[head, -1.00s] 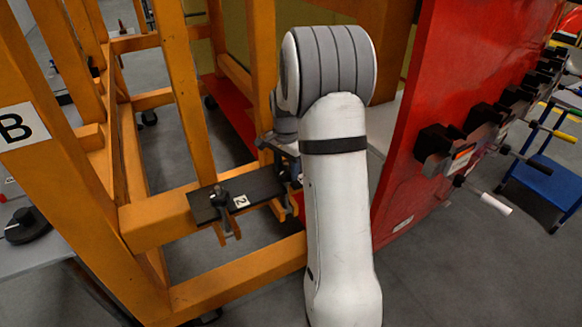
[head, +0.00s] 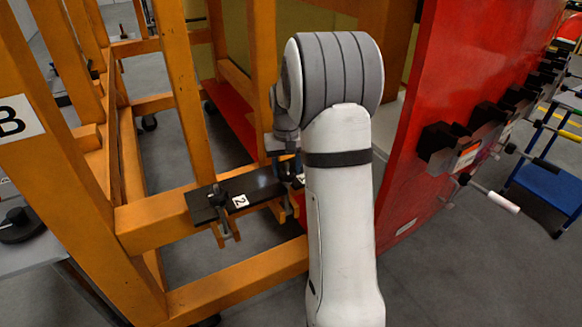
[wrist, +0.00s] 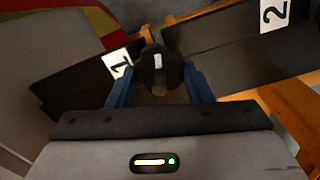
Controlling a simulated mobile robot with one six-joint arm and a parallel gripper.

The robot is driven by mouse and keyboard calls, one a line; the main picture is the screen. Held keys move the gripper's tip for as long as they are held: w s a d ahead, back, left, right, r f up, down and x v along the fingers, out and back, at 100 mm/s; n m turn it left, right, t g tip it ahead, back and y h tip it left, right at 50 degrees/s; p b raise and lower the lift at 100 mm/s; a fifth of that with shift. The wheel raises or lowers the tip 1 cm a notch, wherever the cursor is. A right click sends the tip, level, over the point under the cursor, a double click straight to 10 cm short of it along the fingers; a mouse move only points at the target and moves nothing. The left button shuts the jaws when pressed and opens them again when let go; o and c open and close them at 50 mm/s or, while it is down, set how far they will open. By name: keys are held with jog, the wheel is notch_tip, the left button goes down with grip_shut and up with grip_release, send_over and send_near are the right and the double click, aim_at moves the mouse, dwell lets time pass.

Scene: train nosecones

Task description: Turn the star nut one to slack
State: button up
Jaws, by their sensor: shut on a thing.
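Star nut one (wrist: 158,68) is a dark knob with a small pale mark on top, beside the white "1" label (wrist: 117,62) in the wrist view. My gripper (wrist: 159,80) has its two blue fingers on either side of the knob and is shut on it.
The dark plate (head: 262,184) lies on an orange frame beam (head: 150,215). Orange posts (head: 180,90) rise close to the left and behind. A red panel (head: 425,130) with several dark clamps stands right of my arm. Grey floor (head: 480,270) is open at the lower right.

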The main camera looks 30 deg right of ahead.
jog(key=n+b, duration=0.1)
jog(key=n, duration=0.4)
jog(key=shift+f+n, duration=0.15)
jog(key=shift+n, duration=0.15)
jog(key=n, duration=0.5)
jog(key=shift+b, duration=0.3)
jog(key=n, duration=0.5)
jog(key=shift+n, duration=0.4)
jog(key=shift+r+n+b, duration=0.2)
jog(key=shift+n+b, duration=0.15)
jog(key=shift+n, duration=1.85)
jog(key=o, duration=0.8)
jog(key=shift+d, duration=0.1)
jog(key=shift+o, duration=1)
